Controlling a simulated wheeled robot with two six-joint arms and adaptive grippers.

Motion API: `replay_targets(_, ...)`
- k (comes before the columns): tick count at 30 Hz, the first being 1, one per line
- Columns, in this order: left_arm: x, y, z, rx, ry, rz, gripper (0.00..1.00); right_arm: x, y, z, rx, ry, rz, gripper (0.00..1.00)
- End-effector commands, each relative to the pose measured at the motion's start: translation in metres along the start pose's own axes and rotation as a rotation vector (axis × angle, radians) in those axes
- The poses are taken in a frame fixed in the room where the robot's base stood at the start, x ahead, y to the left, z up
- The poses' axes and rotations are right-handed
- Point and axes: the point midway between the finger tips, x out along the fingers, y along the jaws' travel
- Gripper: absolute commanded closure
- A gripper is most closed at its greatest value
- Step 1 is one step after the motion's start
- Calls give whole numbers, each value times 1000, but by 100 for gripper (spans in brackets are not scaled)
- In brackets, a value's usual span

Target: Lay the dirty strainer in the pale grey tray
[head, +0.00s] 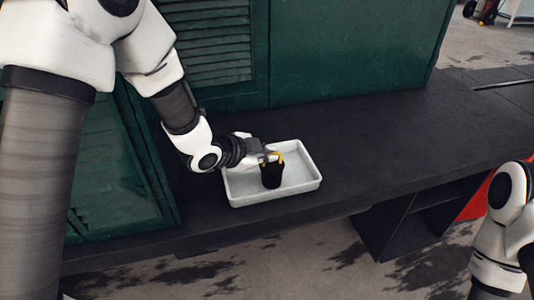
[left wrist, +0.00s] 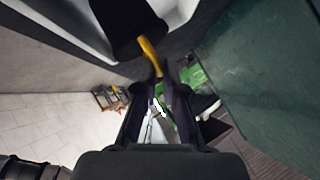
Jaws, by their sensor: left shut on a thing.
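The dirty strainer (head: 271,176) is a black cylinder with a yellow handle, upright within the outline of the pale grey tray (head: 243,200). My left gripper (head: 272,157) is shut on the yellow handle at the strainer's top. In the left wrist view the yellow handle (left wrist: 149,52) runs between the fingertips (left wrist: 158,84), with the black body (left wrist: 120,22) beyond it. I cannot tell whether the strainer's bottom touches the tray floor. The tray lies flat on the dark ledge. Part of my right arm shows at the right edge of the head view, but its gripper is out of view.
The dark ledge (head: 400,140) is clear to the right of the tray. A green louvred wall (head: 330,50) rises close behind it. Below the ledge's front edge is an open dark shelf (head: 410,225) with a red panel (head: 477,200) beside it.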

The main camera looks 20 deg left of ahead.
Motion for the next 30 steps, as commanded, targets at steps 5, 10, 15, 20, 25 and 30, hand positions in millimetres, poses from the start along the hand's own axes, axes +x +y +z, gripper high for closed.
replay_targets(5,2,2,2,0,0,0,85,3,0,0,0,0,0,60)
replay_targets(10,2,2,2,0,0,0,67,2,0,0,0,0,0,60)
replay_targets(15,1,1,1,0,0,0,67,2,0,0,0,0,0,60)
replay_targets(20,-14,-1,0,-2,1,-3,67,4,0,0,0,0,0,60)
replay_targets(25,-50,0,0,-4,3,-4,67,11,0,0,0,0,0,60)
replay_targets(30,-73,0,0,-1,2,-2,67,13,0,0,0,0,0,60)
